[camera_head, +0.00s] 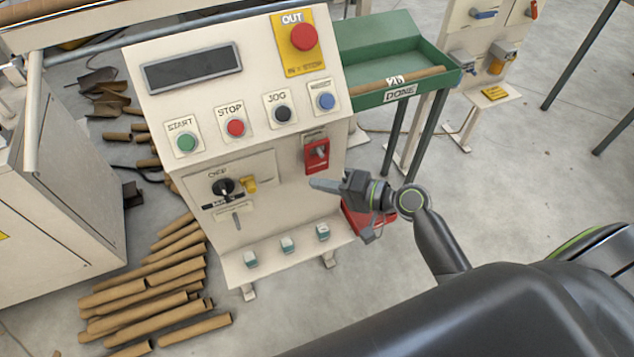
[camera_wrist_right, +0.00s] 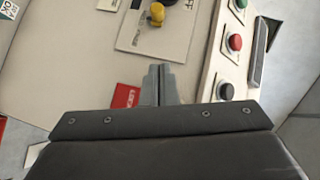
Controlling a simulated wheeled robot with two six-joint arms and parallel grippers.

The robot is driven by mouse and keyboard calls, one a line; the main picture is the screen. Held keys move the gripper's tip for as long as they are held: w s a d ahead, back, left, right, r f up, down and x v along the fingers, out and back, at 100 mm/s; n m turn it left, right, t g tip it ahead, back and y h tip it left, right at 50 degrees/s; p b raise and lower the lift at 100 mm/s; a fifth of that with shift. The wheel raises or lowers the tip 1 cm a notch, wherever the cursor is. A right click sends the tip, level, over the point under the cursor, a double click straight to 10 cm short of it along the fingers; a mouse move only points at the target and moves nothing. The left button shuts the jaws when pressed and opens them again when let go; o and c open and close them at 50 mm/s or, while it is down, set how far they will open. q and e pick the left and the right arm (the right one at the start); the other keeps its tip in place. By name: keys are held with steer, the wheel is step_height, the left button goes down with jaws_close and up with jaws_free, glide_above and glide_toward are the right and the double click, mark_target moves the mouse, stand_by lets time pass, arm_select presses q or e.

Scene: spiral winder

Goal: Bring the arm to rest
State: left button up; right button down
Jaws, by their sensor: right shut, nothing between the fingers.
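My right gripper (camera_head: 325,186) is shut and empty in the head view, pointing left in front of the white control cabinet (camera_head: 255,120). In the right wrist view its fingers (camera_wrist_right: 158,84) are together, in front of the cabinet's face. From the picture I cannot tell the exact gap between the fingertips and the panel. My right arm (camera_head: 440,240) comes in from the lower right. My left gripper is not in view.
The cabinet carries a green START button (camera_head: 187,142), a red STOP button (camera_head: 235,127), a black rotary switch (camera_head: 223,187) and a red lockout (camera_head: 317,153). A green tray (camera_head: 400,50) stands behind right. Cardboard tubes (camera_head: 160,280) lie on the floor at left. Open floor is at right.

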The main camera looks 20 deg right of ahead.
stand_by(0.4)
steer(key=s+d+f+g+h, duration=0.1)
steer(key=s+d+f+h, duration=0.25)
steer(key=f, duration=0.65)
steer(key=s+d+f+g+h, duration=0.2)
steer(key=s+d+f, duration=0.2)
steer(key=f, duration=0.7)
steer(key=s+d+f+g+h, duration=0.1)
steer(key=s+d+f+h, duration=0.2)
steer(key=f, duration=0.7)
steer(key=s+f+n+g+h, duration=0.1)
steer(key=s+f+n+g, duration=0.1)
steer(key=s+f, duration=0.3)
steer(key=s+d+f+n+g+h, duration=0.1)
steer(key=s+f, duration=0.4)
steer(key=s, duration=0.9)
steer(key=s+d+f+n+g+h, duration=0.1)
steer(key=s+f, duration=0.4)
steer(key=s, duration=0.5)
steer(key=shift+n+g+p, duration=0.4)
steer(key=shift+n+g, duration=0.4)
steer(key=shift+n, duration=0.2)
steer(key=shift+w, duration=0.1)
